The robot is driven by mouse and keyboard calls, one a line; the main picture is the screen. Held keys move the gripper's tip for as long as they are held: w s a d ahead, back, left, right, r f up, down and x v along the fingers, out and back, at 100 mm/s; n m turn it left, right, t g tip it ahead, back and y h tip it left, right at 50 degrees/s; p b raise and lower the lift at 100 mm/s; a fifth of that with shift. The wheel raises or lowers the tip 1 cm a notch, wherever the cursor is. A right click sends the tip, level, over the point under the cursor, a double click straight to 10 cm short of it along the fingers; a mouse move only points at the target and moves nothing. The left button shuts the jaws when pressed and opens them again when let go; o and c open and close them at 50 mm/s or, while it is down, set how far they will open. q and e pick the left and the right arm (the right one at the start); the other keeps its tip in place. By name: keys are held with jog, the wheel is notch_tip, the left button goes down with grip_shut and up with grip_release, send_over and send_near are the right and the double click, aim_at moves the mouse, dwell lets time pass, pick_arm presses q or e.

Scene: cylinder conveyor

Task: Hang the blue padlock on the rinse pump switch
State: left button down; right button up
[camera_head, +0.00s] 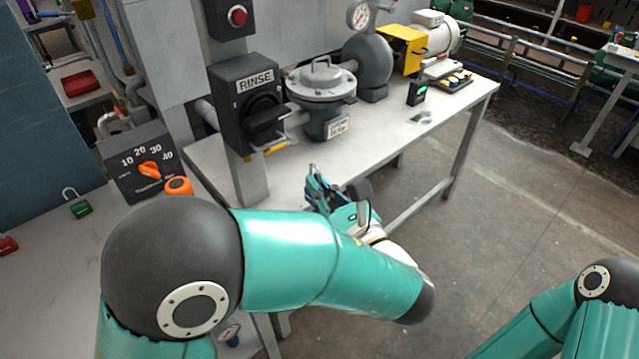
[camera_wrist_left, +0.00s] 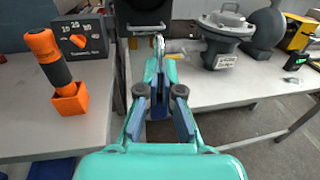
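The rinse pump switch (camera_head: 250,105) is a dark box marked RINSE with a black rotary handle, mounted on a grey post. Its lower part shows at the top of the left wrist view (camera_wrist_left: 145,12). My left gripper (camera_head: 318,188) is below and right of the switch, apart from it in the head view. In the left wrist view its fingers close on a small blue body, the blue padlock (camera_wrist_left: 158,68), with its silver shackle (camera_wrist_left: 158,44) pointing away past the fingertips. The fingers hide most of the padlock body. My right gripper is out of view.
A grey pump (camera_head: 322,95) stands on the bench right of the switch. A green padlock (camera_head: 78,205) and a red padlock (camera_head: 8,245) lie on the left bench. A dial box (camera_head: 138,165) stands behind an orange-handled tool in an orange holder (camera_wrist_left: 68,103).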

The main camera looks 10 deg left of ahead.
pick_arm(q)
send_near(271, 145)
jog(key=shift+w, duration=1.35)
jog(key=shift+w+a, duration=0.4)
jog(key=shift+a, duration=0.35)
jog(key=shift+w+a, duration=0.45)
jog(key=shift+a, duration=0.25)
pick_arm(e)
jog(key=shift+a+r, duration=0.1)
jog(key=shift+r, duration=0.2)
pick_arm(q)
jog(key=shift+w+a, duration=0.15)
jog(key=shift+w+a, duration=0.5)
jog(key=shift+a, duration=0.15)
jog(key=shift+a+r, duration=0.1)
jog(key=shift+a, duration=0.05)
jog(key=shift+w, duration=0.1)
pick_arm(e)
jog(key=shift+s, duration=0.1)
